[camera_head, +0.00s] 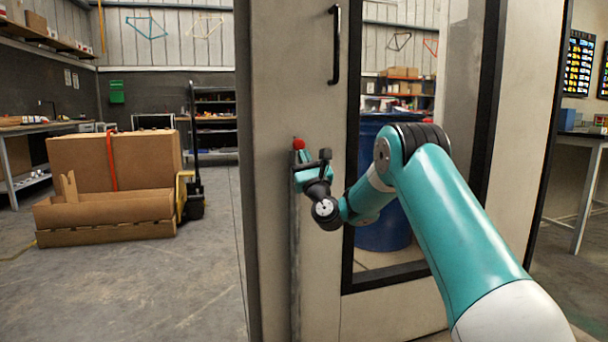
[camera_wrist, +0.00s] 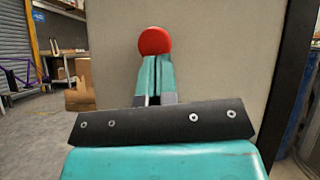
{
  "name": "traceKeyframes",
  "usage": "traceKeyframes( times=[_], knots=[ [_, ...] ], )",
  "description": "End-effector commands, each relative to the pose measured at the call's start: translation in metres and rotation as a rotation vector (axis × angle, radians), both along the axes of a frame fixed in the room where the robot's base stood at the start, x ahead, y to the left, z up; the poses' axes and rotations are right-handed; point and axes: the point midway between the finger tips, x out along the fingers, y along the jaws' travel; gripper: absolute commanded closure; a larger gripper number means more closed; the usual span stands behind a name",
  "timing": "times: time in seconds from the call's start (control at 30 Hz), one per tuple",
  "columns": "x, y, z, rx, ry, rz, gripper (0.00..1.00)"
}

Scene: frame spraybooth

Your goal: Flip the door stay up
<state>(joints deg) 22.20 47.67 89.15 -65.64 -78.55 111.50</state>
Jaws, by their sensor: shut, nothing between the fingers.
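The spray booth door (camera_head: 277,60) is a pale upright panel with a tall window. A narrow grey upright bar (camera_head: 295,270), which seems to be the door stay, runs down its face near the left edge. A red ball knob (camera_head: 299,144) sits near the bar's top. My gripper (camera_head: 300,157) is at the knob, its teal fingers closed together. In the wrist view the red knob (camera_wrist: 154,41) appears just beyond the shut fingertips (camera_wrist: 155,62); I cannot tell whether they touch. My gripper and wrist hide part of the bar's upper end.
A black door handle (camera_head: 335,45) is above and right of my gripper. A blue drum (camera_head: 385,235) shows through the window. Cardboard boxes (camera_head: 125,160) and a pallet jack (camera_head: 193,190) stand at left. The grey floor (camera_head: 150,290) between them and the door is clear.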

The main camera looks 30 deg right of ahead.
Motion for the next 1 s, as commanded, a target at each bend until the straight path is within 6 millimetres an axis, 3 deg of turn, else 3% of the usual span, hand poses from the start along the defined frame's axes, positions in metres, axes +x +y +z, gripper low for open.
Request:
traceKeyframes(
  times=[0.33,1.0],
  knots=[
    [-0.003,0.002,-0.05,0.001,0.0,0.007,1.0],
    [-0.071,0.013,-0.098,-0.001,-0.001,0.009,1.0]
  ],
)
